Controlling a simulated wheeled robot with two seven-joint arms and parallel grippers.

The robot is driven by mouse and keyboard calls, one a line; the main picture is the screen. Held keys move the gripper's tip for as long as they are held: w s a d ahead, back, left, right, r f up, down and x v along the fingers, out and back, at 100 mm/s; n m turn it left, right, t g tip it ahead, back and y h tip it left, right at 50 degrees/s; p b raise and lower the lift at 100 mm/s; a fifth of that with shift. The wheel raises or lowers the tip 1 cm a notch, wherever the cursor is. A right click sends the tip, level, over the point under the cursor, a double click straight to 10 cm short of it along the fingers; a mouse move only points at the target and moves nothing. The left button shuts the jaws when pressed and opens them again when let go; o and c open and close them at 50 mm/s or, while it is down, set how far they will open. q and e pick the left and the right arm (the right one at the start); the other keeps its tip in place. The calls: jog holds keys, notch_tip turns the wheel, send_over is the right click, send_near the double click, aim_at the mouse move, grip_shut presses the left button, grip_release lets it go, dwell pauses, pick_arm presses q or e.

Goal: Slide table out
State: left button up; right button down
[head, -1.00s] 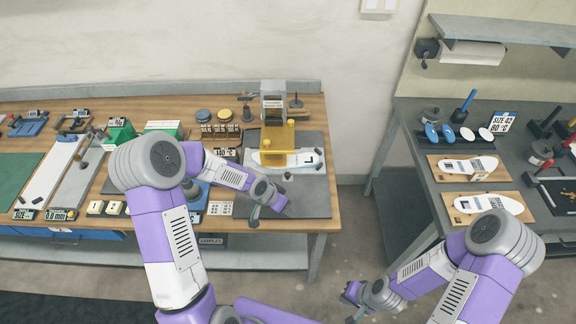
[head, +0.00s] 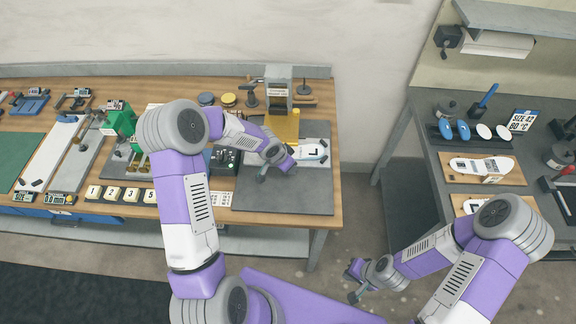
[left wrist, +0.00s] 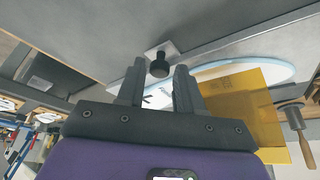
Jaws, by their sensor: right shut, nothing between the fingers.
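The press (head: 283,95) with a yellow guard (head: 284,125) stands on a dark mat (head: 310,193) at the right end of the wooden bench. Its low table carries a white insole (head: 314,147), partly hidden by my left gripper (head: 264,173). In the left wrist view, a black knob (left wrist: 159,65) on a grey strip shows between the tips of my open, empty left fingers (left wrist: 160,70). I cannot tell whether they touch it. The insole (left wrist: 215,70) and translucent yellow guard (left wrist: 245,95) lie beyond. My right gripper (head: 356,281) is shut and empty over the floor gap.
A control box (head: 225,160) sits left of the mat, with numbered tiles (head: 112,194) further left. A dark side bench (head: 415,125) at right holds insoles on wooden boards (head: 482,168). Floor is free between the benches.

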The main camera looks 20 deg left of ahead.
pick_arm(q)
jog(key=shift+f, duration=0.2)
pick_arm(e)
jog(key=shift+s, duration=0.1)
pick_arm(q)
jog(key=shift+c, duration=0.2)
grip_shut()
